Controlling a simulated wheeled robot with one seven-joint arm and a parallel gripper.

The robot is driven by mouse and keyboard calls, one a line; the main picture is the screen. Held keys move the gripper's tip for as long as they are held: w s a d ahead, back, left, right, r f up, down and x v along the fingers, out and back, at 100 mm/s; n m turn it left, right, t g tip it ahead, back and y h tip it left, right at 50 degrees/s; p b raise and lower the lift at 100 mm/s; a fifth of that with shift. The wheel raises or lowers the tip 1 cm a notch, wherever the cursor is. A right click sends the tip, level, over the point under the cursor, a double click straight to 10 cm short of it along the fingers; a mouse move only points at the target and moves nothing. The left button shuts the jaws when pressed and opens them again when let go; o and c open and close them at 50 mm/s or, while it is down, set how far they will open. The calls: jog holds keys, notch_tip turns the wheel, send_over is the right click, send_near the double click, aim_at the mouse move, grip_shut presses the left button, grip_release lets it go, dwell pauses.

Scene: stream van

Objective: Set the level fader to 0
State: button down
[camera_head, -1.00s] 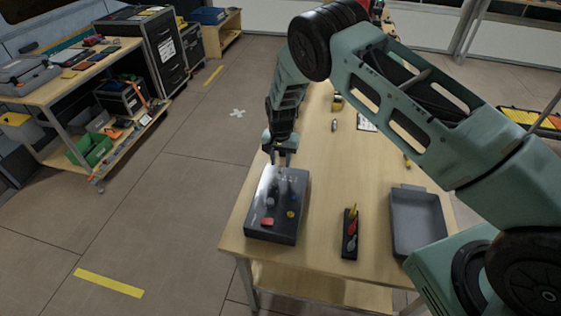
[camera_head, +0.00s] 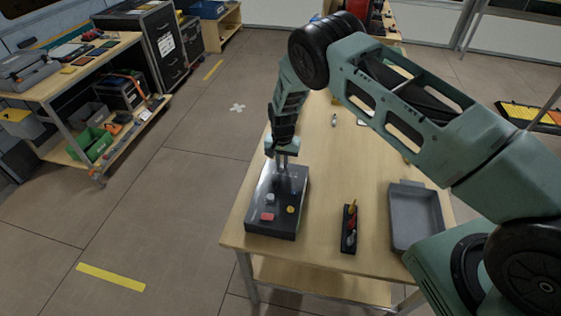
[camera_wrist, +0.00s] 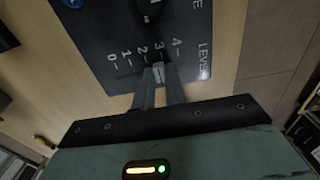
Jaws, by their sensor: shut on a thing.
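The dark control box (camera_head: 262,225) lies on the near left part of the wooden table. In the wrist view its panel (camera_wrist: 110,25) carries the word LEVEL and a scale marked 0 to 4. My gripper (camera_head: 283,166) points down over the far part of the box. In the wrist view my gripper (camera_wrist: 158,78) is shut on the small pale level fader cap (camera_wrist: 158,70), which sits about beside the 3 mark. The fingers hide part of the fader and its slot.
The box also bears a red button (camera_head: 267,217), a yellow knob (camera_head: 291,209) and a grey knob (camera_head: 270,197). A black tool holder (camera_head: 348,240) and a grey tray (camera_head: 416,222) stand to its right on the table (camera_head: 320,200). Bare wood lies between them.

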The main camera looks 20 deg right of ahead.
aim_at(299, 171)
jog(key=s+d, duration=0.2)
jog(key=d, duration=0.1)
jog(key=d+b, duration=0.1)
jog(key=d, duration=0.1)
jog(key=shift+s, duration=0.4)
jog(key=c, duration=1.4)
grip_release()
jog(key=shift+s+d, duration=0.1)
jog(key=shift+d, duration=0.05)
jog(key=shift+c, duration=0.2)
jog(key=shift+r, duration=0.1)
jog(key=shift+r, duration=0.25)
notch_tip(299, 171, up, 17)
jog(key=b, duration=0.5)
jog(key=shift+f+b, duration=0.15)
jog(key=shift+b, duration=0.15)
